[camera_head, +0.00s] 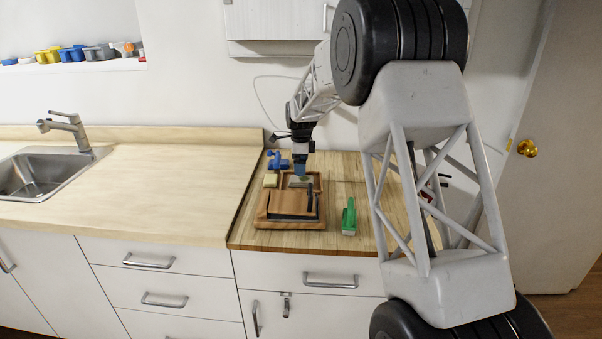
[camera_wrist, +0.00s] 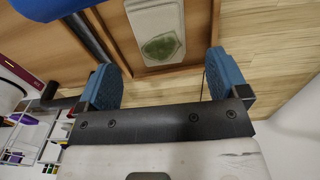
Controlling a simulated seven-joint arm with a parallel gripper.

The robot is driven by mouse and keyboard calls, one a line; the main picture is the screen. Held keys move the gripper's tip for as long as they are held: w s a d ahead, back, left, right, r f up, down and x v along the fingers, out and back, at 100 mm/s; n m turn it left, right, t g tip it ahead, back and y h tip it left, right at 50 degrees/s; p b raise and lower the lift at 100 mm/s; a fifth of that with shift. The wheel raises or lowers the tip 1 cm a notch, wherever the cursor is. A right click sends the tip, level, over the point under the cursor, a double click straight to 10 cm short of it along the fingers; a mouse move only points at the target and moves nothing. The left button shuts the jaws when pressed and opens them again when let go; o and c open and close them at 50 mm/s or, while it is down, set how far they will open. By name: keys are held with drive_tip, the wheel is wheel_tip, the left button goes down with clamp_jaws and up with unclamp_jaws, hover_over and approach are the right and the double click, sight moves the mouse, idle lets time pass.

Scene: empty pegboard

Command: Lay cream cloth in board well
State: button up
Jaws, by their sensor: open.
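A cream cloth with a green patch (camera_wrist: 158,32) lies flat inside the wooden-rimmed well of the board (camera_wrist: 122,40) in the wrist view. In the head view the board (camera_head: 318,180) sits on the wooden counter, and the pale cloth (camera_head: 299,183) shows small in its well, partly hidden by my gripper. My gripper (camera_wrist: 160,78) is open and empty, with its blue fingertips apart; the cloth lies beyond the gap between them. In the head view my gripper (camera_head: 300,171) is over the well. I cannot tell its exact height above the cloth.
A blue object (camera_head: 277,161) and a cream block (camera_head: 270,180) are left of the well. A brown board section with a dark handle (camera_head: 309,201) is in front. The counter at left (camera_head: 180,190) is clear.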

sight(302, 179)
wheel_tip(302, 179, up, 8)
idle(0.4)
drive_tip(key=shift+f, duration=0.1)
idle(0.6)
drive_tip(key=s+d+r+n, duration=0.35)
drive_tip(key=s+d, duration=0.25)
drive_tip(key=s, duration=0.4)
drive_tip(key=s+d+r+n+t, duration=0.1)
drive_tip(key=s+d+r+n, duration=0.1)
drive_tip(key=s+d+r, duration=0.6)
drive_tip(key=s+d+r+n, duration=0.1)
drive_tip(key=s+d+n, duration=0.2)
drive_tip(key=s, duration=0.9)
drive_tip(key=s+d+f+n, duration=0.2)
drive_tip(key=s+d+n, duration=0.1)
drive_tip(key=s, duration=0.8)
drive_tip(key=s+d+f+n+t, duration=0.1)
drive_tip(key=s+d+f+n, duration=0.2)
drive_tip(key=s, duration=0.8)
drive_tip(key=s+d+f+n, duration=0.3)
drive_tip(key=s, duration=0.8)
drive_tip(key=shift+s+t, duration=0.15)
drive_tip(key=shift+t, duration=0.15)
